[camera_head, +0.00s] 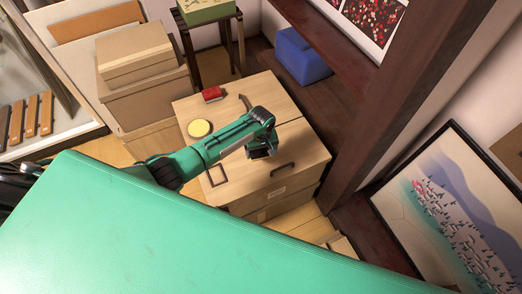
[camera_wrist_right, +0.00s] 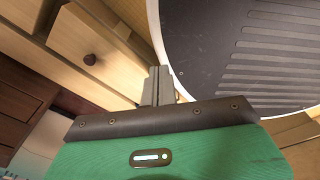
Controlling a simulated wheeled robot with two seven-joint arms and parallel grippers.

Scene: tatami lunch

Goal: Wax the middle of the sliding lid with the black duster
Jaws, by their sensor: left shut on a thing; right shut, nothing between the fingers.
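A low pale wooden chest (camera_head: 298,186) stands ahead in the head view. The flat panel on its top, which looks like the sliding lid (camera_head: 240,182), has a dark bar handle (camera_head: 282,170) near its right side. My left gripper (camera_head: 262,153) is over the middle of this top, shut on a small dark thing that looks like the black duster. The arm hides most of it, and I cannot tell whether it touches the wood. My right gripper (camera_wrist_right: 157,86) is shut and empty in the right wrist view, away from the chest top.
A yellow round tin (camera_head: 199,129) and a red object (camera_head: 212,94) sit on the chest top. Cardboard boxes (camera_head: 140,62) stand behind left, and a blue block (camera_head: 303,57) behind. A dark post (camera_head: 375,130) rises at right. Wooden drawers (camera_wrist_right: 84,50) show in the wrist view.

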